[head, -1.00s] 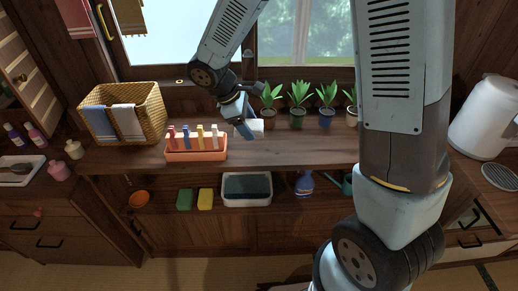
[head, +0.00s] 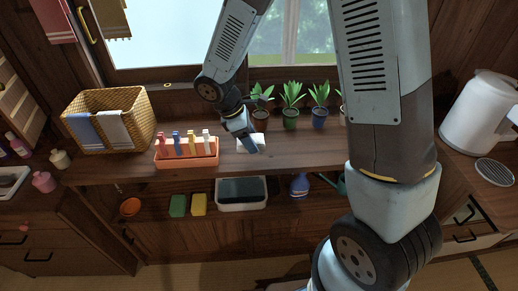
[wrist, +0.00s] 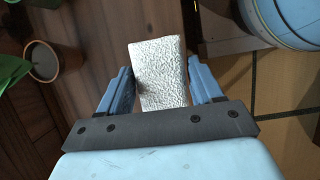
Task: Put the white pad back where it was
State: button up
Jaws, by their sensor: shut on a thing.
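My gripper (head: 248,140) is shut on the white pad (wrist: 160,76) and holds it between its two fingers. In the wrist view the pad is a textured white block reaching out past the fingertips of my gripper (wrist: 162,82). In the head view the pad (head: 258,139) shows as a small white shape at the worktop (head: 290,159), between the orange rack and the plants. The fingers partly cover it. I cannot tell whether it touches the worktop.
An orange rack (head: 187,158) with several upright coloured pieces stands left of the gripper, with a wicker basket (head: 142,103) further left. Several potted plants (head: 291,118) stand behind and right. A grey bin (head: 242,205) and sponges (head: 178,207) sit on the shelf below.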

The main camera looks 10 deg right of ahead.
aim_at(258, 157)
jog(key=d+f, duration=0.1)
jog(key=w+d+f, duration=0.1)
jog(key=f, duration=0.1)
jog(key=shift+w+d, duration=0.15)
jog(key=shift+w, duration=0.05)
notch_tip(258, 157, down, 3)
jog(key=shift+w+d+f, duration=0.1)
jog(key=shift+d, duration=0.05)
jog(key=shift+f, duration=0.2)
jog(key=shift+c, duration=0.4)
jog(key=o, duration=1)
jog(key=v, duration=1.2)
jog(key=shift+r, duration=0.1)
